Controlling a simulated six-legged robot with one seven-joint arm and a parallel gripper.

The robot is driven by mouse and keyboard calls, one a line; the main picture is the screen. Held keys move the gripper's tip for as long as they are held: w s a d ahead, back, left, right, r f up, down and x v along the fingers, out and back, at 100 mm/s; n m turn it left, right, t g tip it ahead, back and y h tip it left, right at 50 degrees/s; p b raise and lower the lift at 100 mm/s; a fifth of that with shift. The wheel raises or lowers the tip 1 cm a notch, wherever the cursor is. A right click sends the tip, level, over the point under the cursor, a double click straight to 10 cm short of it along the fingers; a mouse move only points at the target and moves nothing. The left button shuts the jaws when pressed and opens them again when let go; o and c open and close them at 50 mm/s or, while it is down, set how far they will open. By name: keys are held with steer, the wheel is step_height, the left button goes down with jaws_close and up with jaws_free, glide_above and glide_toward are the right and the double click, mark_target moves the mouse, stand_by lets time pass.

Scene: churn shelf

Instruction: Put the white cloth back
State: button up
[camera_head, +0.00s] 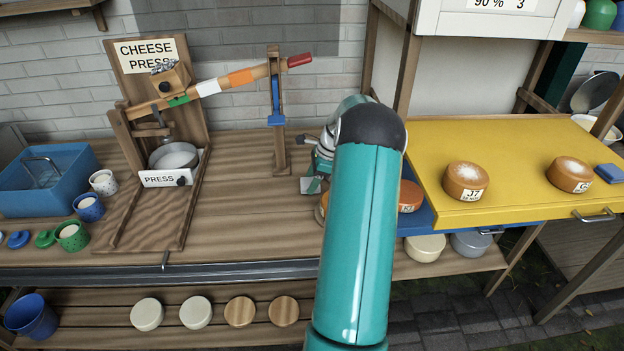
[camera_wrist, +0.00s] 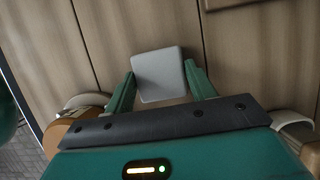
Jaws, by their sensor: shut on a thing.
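The white cloth (camera_wrist: 160,75) looks like a small pale grey-white square pad in the wrist view. My gripper (camera_wrist: 160,82) is shut on it, with one green finger at each side. In the head view the cloth (camera_head: 309,185) shows as a small pale patch at my gripper (camera_head: 316,182), over the wooden bench just left of my arm. My arm hides part of this area. I cannot tell whether the cloth touches the bench.
Brown cheeses (camera_head: 409,196) lie close to my arm on a blue board, partly hidden. A yellow board (camera_head: 520,165) with two labelled cheeses and a blue pad (camera_head: 609,173) is at the right. The cheese press (camera_head: 160,150) and a blue basin (camera_head: 45,185) stand left.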

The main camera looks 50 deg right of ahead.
steer(key=o, duration=1)
steer(key=shift+f, duration=0.1)
steer(key=shift+c, duration=0.2)
steer(key=v, duration=1.2)
